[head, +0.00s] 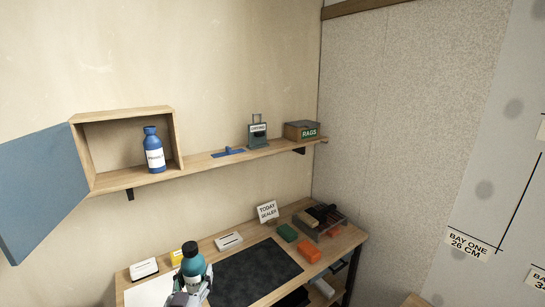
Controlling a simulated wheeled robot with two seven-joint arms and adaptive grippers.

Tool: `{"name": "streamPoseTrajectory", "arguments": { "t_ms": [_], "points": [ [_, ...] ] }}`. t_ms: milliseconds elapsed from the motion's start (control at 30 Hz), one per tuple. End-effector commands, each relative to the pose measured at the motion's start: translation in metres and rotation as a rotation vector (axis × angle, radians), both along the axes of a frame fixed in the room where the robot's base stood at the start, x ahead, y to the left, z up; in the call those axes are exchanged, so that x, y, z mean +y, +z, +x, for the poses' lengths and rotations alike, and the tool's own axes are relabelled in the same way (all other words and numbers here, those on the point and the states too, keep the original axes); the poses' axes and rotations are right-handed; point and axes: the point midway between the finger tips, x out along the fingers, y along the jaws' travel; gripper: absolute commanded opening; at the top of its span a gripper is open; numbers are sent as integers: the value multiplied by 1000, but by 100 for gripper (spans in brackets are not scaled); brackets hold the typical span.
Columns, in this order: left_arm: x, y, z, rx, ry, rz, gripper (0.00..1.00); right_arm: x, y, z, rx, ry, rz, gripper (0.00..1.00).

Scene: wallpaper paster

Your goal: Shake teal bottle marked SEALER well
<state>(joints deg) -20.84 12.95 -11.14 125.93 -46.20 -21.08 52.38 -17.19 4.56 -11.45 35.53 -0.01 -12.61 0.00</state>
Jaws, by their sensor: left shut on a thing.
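The teal bottle (193,267) with a dark cap is at the bottom of the head view, in front of the bench's left part. My left gripper (190,290) is shut on its lower body, and the bottle stands roughly upright in it. The lower part of the bottle is hidden by the gripper and I cannot read its marking. A small sign (267,212) at the back of the bench reads "TODAY SEALER". My right gripper is not in view.
A blue bottle (153,150) stands in an open wooden cabinet (127,112) on the wall shelf (225,160). A rags box (303,131) sits at the shelf's right. The bench holds a dark mat (255,272), an orange block (309,251), a green block (287,233) and brushes (322,215).

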Motion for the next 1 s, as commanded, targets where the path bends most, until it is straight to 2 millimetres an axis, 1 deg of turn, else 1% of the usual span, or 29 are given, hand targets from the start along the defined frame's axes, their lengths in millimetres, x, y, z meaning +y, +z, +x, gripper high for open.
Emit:
{"name": "streamPoseTrajectory", "arguments": {
  "t_ms": [167,233,533,667,1000],
  "points": [
    [0,-32,0,2,2,-2,16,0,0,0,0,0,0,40],
    [1,-35,1,-4,3,-2,16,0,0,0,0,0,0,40],
    [0,-57,0,-3,1,-1,16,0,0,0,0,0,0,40],
    [0,-56,0,-5,-1,1,16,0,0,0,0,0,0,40],
    [0,-28,0,-7,-2,2,16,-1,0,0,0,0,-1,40]
  ]
}}
